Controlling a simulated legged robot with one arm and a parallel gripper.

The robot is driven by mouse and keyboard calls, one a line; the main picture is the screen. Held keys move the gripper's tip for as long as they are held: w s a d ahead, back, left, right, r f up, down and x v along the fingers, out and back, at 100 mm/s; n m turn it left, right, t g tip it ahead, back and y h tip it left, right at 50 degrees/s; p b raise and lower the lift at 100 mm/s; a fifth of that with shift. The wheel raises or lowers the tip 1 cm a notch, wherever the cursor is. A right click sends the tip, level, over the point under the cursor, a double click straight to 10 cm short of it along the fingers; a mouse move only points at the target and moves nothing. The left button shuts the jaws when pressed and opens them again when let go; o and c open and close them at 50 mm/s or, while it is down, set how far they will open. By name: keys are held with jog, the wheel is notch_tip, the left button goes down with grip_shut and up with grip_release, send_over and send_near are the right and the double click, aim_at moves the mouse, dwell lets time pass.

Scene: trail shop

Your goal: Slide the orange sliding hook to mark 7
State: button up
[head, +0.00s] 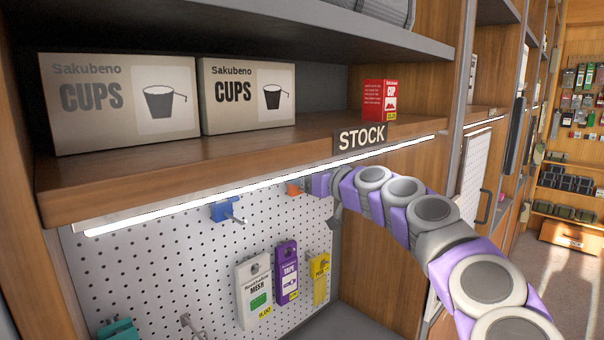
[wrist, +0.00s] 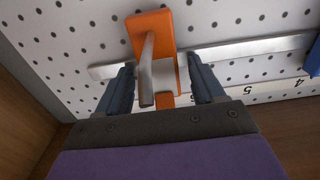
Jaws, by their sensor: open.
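The orange sliding hook (wrist: 157,30) sits on a metal rail (wrist: 232,49) on the white pegboard, its grey prong pointing toward the wrist camera. In the head view the orange hook (head: 293,189) shows just left of my gripper (head: 325,188), partly hidden. In the wrist view my gripper (wrist: 162,72) is open, one finger on each side of the orange hook, with gaps showing. A white number strip (wrist: 272,90) beside the rail shows upside-down 5 and 4. Mark 7 is not readable; my gripper covers part of the strip.
A blue hook (head: 227,211) is left of the orange one. Packets hang below: white mesh (head: 253,290), purple tape (head: 286,272) and a yellow one (head: 318,278). A wooden shelf (head: 180,167) with a light strip is just above. A wooden side panel stands right of the pegboard.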

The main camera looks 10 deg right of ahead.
jog(key=shift+c, duration=0.4)
grip_shut()
jog(key=shift+w+d, duration=0.1)
